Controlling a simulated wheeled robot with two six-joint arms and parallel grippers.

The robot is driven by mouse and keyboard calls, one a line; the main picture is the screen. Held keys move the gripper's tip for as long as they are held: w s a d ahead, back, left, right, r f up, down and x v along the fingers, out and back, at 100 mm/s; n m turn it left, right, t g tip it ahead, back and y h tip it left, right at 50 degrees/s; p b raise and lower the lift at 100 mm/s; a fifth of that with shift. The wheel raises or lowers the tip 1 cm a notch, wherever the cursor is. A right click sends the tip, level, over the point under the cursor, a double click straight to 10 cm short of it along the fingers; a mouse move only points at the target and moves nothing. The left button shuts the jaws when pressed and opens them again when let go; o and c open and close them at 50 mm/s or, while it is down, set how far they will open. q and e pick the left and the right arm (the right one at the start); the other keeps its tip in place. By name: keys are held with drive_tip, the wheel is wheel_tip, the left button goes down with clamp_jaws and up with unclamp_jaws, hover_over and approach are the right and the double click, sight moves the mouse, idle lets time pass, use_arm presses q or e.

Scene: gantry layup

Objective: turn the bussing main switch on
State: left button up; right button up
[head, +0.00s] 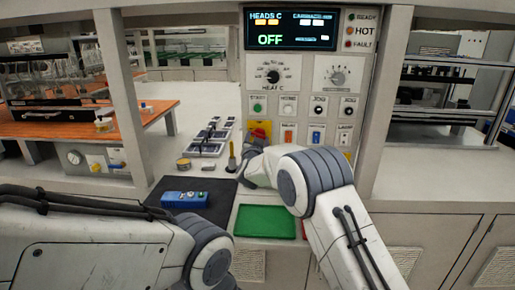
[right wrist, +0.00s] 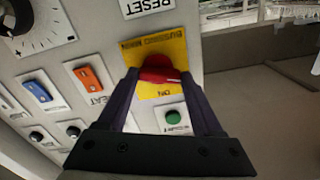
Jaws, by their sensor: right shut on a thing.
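The bussing main switch is a red knob (right wrist: 160,72) on a yellow plate (right wrist: 172,45). In the right wrist view the plate appears upside down, with "BUSSING MAIN" on one edge and "ON" on the opposite edge. In the head view the yellow plate (head: 262,125) sits low on the panel, partly behind my right gripper (head: 252,146). In the right wrist view my right gripper (right wrist: 162,80) is shut on the red knob, with a dark finger on either side. The display (head: 290,28) reads "OFF". My left gripper is out of view.
Orange and blue switches (right wrist: 92,77) and a green button (right wrist: 173,117) sit close around the knob. Below the panel are a dark mat (head: 222,209) with a blue device (head: 185,199), a green tray (head: 265,222) and an upright dark tool (head: 232,157).

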drive_tip(key=shift+d+m+b, duration=0.2)
drive_tip(key=shift+m+b, duration=6.05)
drive_tip(key=shift+m, duration=0.85)
drive_tip(key=shift+r, duration=0.1)
drive_tip(key=o, duration=1.4)
drive_tip(key=shift+c, duration=0.2)
